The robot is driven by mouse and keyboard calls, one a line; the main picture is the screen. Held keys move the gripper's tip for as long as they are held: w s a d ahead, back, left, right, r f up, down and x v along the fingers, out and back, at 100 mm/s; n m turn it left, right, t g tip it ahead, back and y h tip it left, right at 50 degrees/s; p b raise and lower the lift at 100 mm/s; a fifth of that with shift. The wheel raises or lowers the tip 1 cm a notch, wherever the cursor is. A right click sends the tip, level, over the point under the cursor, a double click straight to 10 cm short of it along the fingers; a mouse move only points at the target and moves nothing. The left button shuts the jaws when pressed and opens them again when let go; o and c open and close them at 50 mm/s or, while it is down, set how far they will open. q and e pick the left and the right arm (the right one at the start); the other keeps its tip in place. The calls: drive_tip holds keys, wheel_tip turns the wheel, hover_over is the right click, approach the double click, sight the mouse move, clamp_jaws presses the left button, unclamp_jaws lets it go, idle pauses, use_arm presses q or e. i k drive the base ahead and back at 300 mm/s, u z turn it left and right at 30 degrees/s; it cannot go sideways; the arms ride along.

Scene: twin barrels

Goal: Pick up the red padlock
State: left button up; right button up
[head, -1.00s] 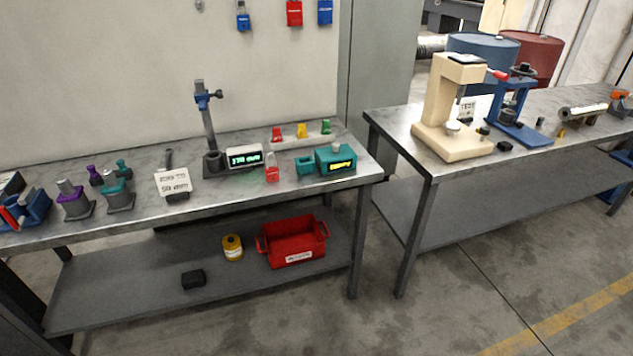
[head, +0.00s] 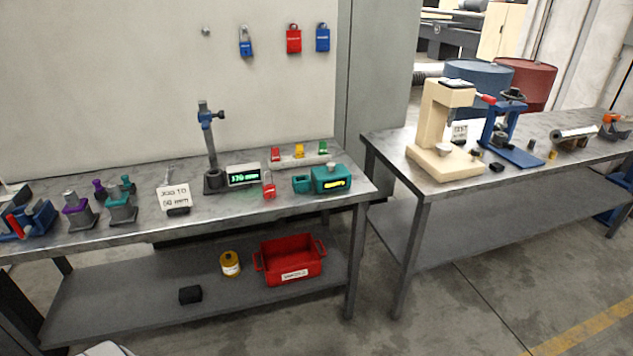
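A small red padlock (head: 269,191) with a pale shackle stands on the left workbench (head: 225,208), near its front edge. It is just right of and in front of a grey box with a green-lit display (head: 244,175). A second red padlock-like item (head: 293,40) hangs on the wall above, between a blue padlock (head: 246,46) and another blue item (head: 322,39). Neither of my grippers shows in the head view.
A teal device (head: 329,180) stands right of the bench padlock. Red, yellow and green pieces sit on a strip (head: 300,158) behind it. A red bin (head: 290,262) is on the lower shelf. A second bench (head: 395,160) stands right, beyond a gap.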

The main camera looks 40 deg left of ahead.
sight(268, 190)
drive_tip(key=z, duration=0.1)
drive_tip(key=i, duration=1.1)
drive_tip(key=u, duration=0.4)
